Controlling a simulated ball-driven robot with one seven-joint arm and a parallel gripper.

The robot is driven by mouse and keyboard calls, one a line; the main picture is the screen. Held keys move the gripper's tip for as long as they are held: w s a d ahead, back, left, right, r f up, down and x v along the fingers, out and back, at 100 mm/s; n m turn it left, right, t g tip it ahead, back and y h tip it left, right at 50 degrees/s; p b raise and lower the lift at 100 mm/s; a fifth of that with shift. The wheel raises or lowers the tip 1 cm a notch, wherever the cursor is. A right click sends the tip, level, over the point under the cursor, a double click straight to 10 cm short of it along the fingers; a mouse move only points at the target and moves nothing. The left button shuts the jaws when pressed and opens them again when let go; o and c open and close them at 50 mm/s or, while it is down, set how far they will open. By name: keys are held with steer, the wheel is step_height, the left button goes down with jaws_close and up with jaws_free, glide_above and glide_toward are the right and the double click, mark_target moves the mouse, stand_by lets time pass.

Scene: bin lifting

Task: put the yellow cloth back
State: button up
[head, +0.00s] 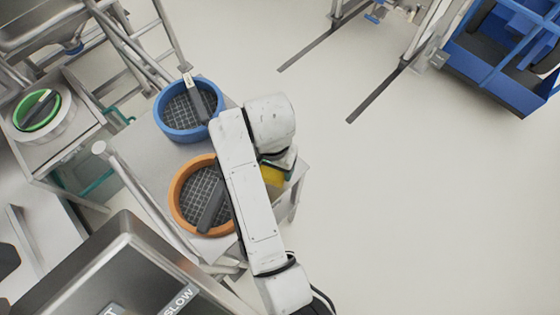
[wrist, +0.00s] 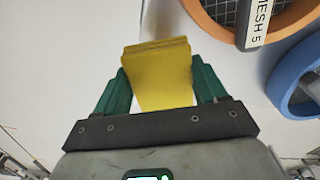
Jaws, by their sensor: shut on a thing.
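The yellow cloth (wrist: 158,75) is a folded, layered piece. In the wrist view it sits between the two green fingers of my gripper (wrist: 158,88), which is shut on it. In the head view the cloth (head: 272,175) shows partly below my arm's end, by the right side of the metal table (head: 150,146). My arm hides the gripper and part of the cloth there. I cannot tell whether the cloth touches the table.
An orange-rimmed sieve (head: 180,205) and a blue-rimmed sieve (head: 184,134) stand on the table, each with a dark bar across it. A green ring (head: 50,118) lies at the far left. A blue frame (head: 480,75) stands at the upper right. The floor (head: 420,210) at right is clear.

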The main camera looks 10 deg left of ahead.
steer(key=w+f, duration=0.1)
steer(key=f, duration=0.1)
steer(key=w+f, duration=0.2)
steer(key=w+d+f, duration=0.1)
steer(key=w+f, duration=0.1)
steer(key=shift+w, duration=0.15)
steer(key=shift+f+p, duration=0.3)
steer(key=shift+f, duration=1.3)
steer(key=shift+f, duration=0.2)
steer(key=o, duration=1)
steer(key=shift+r, duration=0.1)
step_height(320, 180, up, 12)
steer(key=shift+r+b, duration=0.15)
steer(key=shift+b, duration=0.4)
steer(key=shift+d, duration=0.1)
